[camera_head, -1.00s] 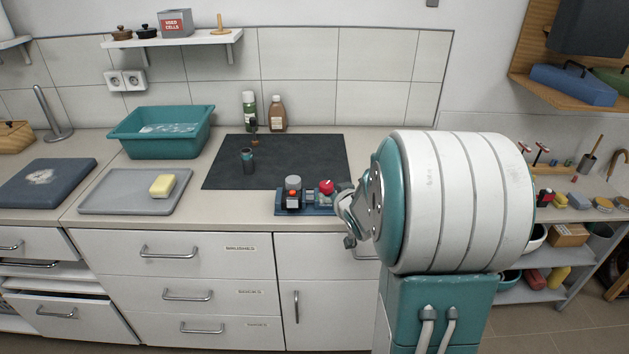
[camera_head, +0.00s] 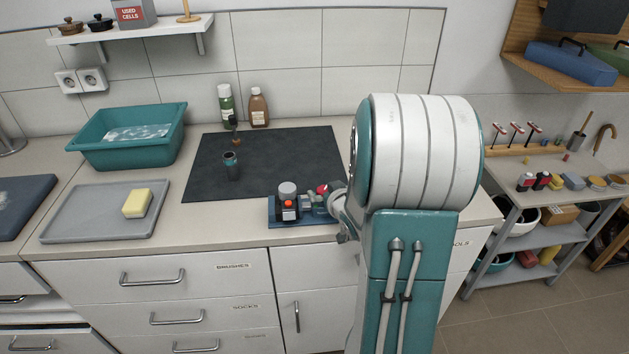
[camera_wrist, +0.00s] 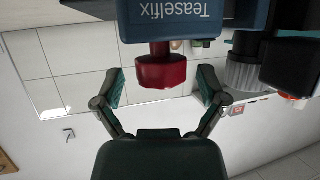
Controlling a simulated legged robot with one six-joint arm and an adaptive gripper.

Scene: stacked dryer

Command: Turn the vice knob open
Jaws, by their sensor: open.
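The blue vice (camera_head: 283,213) sits at the front edge of the counter, on the near side of the dark mat. In the wrist view, which looks upside down, the red knob (camera_wrist: 161,70) hangs below the blue body marked "Teaselfix" (camera_wrist: 193,15). My gripper (camera_wrist: 160,90) is open, with one finger on each side of the red knob. Gaps show between the knob and both fingers. A grey ribbed knob (camera_wrist: 245,73) is at the right of the wrist view.
A dark mat (camera_head: 262,150) carries a small dark cylinder (camera_head: 231,165). Two bottles (camera_head: 259,107) stand behind it. A grey tray (camera_head: 75,212) with a yellow sponge (camera_head: 137,203) and a teal basin (camera_head: 172,128) are on the left.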

